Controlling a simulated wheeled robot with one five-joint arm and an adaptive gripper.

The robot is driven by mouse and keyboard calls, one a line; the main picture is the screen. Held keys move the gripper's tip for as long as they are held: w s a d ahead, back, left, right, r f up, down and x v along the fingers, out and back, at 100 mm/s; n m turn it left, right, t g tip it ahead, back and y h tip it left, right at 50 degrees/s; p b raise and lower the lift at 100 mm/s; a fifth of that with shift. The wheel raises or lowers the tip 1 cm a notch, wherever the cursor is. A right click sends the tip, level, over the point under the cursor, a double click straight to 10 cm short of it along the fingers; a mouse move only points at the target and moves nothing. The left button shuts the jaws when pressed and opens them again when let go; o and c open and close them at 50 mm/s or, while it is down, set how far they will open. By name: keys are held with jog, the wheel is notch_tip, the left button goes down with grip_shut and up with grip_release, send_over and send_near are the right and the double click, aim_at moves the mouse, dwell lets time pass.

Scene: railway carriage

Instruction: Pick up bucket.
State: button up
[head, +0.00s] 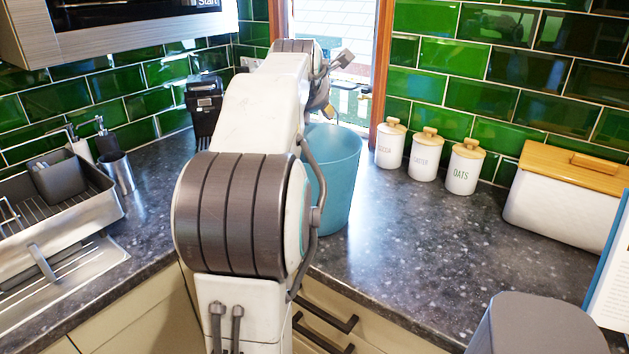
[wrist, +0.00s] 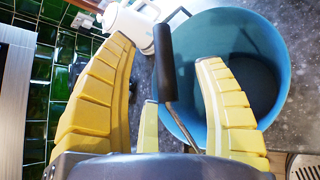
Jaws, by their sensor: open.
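A blue bucket (head: 338,178) stands upright on the dark countertop, partly hidden behind my arm. In the wrist view its open, empty-looking mouth (wrist: 232,45) shows at the right, with a thin wire handle and a black grip (wrist: 165,65) at its left rim. My gripper (wrist: 164,52) is open, its yellow fingers spread on either side of the black grip. I cannot tell whether any finger touches the grip. In the head view only a little yellow of my gripper shows above the bucket rim; the rest is hidden by my arm.
Several white lidded canisters, such as the oats one (head: 464,168), stand right of the bucket. A wooden-lidded bread box (head: 556,205) is farther right. A black appliance (head: 204,110) and a dish rack (head: 75,215) are left. A white jug-like object (wrist: 130,25) is beyond the fingers.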

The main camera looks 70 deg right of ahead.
jog(key=shift+p+x, duration=0.5)
jog(key=shift+x, duration=1.5)
jog(key=shift+o, duration=0.2)
jog(key=shift+w, duration=0.1)
